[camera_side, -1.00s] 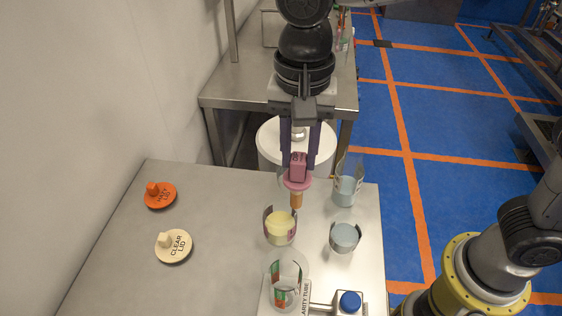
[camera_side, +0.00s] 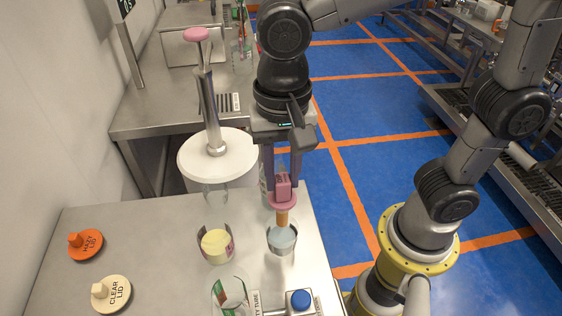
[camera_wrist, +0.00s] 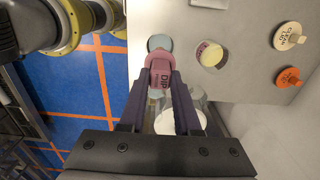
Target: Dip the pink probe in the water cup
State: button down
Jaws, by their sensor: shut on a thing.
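My gripper (camera_side: 283,178) is shut on the pink probe (camera_side: 284,197), which hangs upright with its orange-brown tip pointing down. The probe also shows in the wrist view (camera_wrist: 159,74), with "DIP" lettering on its block. A small clear cup of pale blue liquid (camera_side: 281,243), which looks like the water cup, stands directly under the probe in the side view. The tip's lower end overlaps the cup's far rim there; I cannot tell whether it touches the liquid. In the wrist view the pale blue liquid (camera_wrist: 160,43) shows just beyond the probe, partly hidden by it.
A cup of yellow liquid (camera_side: 216,243) stands close left of the blue one. A clear tube (camera_side: 230,293) and a blue-capped item (camera_side: 299,300) are in front. The orange lid (camera_side: 86,244) and cream lid (camera_side: 111,292) lie left. A white-topped container (camera_side: 217,155) stands behind the table.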

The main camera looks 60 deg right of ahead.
aim_at(282, 205)
jog(key=shift+f, duration=3.85)
